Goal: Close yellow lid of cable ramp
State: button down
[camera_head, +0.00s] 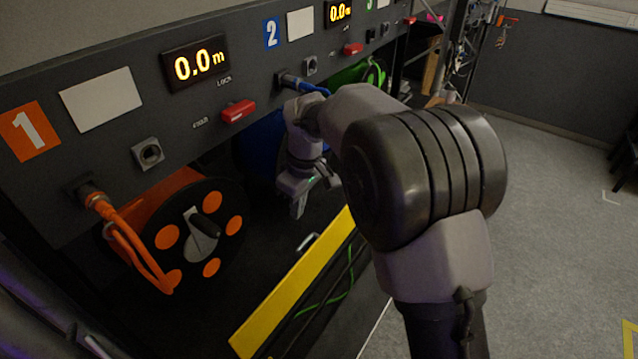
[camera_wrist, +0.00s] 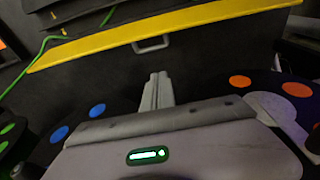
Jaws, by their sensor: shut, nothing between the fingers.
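The yellow lid (camera_head: 292,285) of the cable ramp shows as a long yellow strip running diagonally below the panel. It seems to stand open, as the dark channel (camera_head: 325,310) beside it is uncovered, with a green cable (camera_head: 340,292) in it. A metal handle (camera_head: 308,242) sits on the side toward the reels. In the wrist view the lid (camera_wrist: 200,27) crosses the top, with the handle (camera_wrist: 152,44) just below it. My gripper (camera_head: 298,210) is shut and empty, above the floor between reels and lid. Its fingers (camera_wrist: 157,78) point at the handle, apart from it.
An orange cable reel (camera_head: 190,235) is at the left, its orange cable plugged into the panel (camera_head: 130,130). A blue reel (camera_head: 258,145) is partly hidden behind my arm, and a green reel (camera_head: 358,75) is farther back. Open grey floor (camera_head: 555,200) lies at right.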

aim_at(306, 240)
notch_tip(306, 240, down, 9)
jog(key=s+d+b, duration=0.1)
jog(key=s+b, duration=0.1)
jog(key=b, duration=0.3)
jog(key=shift+s+d+b, duration=0.15)
jog(key=shift+d+b, duration=0.15)
jog(key=shift+b, duration=0.05)
jog(key=shift+f, duration=0.1)
